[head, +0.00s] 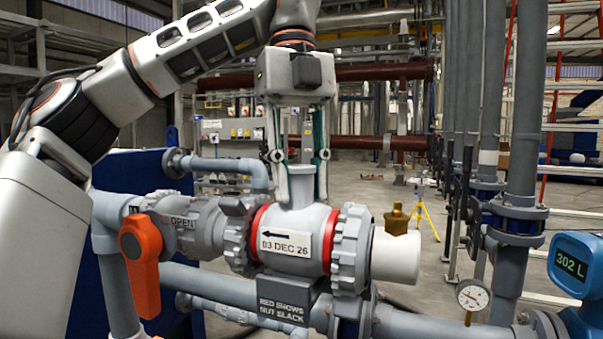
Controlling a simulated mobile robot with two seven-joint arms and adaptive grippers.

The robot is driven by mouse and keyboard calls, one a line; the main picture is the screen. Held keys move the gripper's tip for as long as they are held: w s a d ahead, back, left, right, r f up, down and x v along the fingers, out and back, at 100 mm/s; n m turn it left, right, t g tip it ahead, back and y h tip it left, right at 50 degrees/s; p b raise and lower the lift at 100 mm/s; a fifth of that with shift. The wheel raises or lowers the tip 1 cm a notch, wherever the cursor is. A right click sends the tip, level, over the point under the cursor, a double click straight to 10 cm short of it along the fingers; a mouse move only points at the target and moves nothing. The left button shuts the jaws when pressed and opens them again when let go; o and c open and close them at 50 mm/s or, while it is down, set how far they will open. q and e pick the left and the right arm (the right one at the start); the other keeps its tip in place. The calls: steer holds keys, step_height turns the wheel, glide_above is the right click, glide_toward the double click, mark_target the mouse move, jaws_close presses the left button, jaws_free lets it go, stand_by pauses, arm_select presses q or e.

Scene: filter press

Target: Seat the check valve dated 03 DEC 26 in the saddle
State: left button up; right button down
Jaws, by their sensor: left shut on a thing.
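The check valve (290,262) is a grey body with a white label reading 03 DEC 26 and an arrow pointing left. It sits level in the pipe line, between a left grey ribbed union nut (238,236) and a right one (350,250). A red band shows beside each nut. Below it is a grey block (285,299) reading RED SHOWS NUT SLACK; whether the valve rests fully on a saddle there is hidden. My left gripper (303,187) points down from above, shut on the valve's upright top neck. My right gripper is out of view.
An orange valve handle (141,265) hangs at left beside an OPEN marking. A white pipe end (396,258) is right of the valve, with a brass fitting (397,218) near it. A gauge (473,295) and blue meter reading 302 L (577,268) stand at right.

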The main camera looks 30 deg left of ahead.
arm_select(q)
steer(key=shift+f, duration=0.1)
steer(key=o, duration=1.2)
steer(key=shift+o, duration=0.2)
steer(key=shift+f, duration=0.1)
steer(key=shift+w+a+r, duration=0.1)
steer(key=shift+a+r, duration=0.05)
steer(key=shift+r, duration=1.1)
steer(key=shift+w+a+r, duration=0.1)
steer(key=shift+a+r, duration=0.05)
steer(key=shift+r, duration=1.15)
steer(key=shift+a+r, duration=0.15)
steer(key=shift+r, duration=1.1)
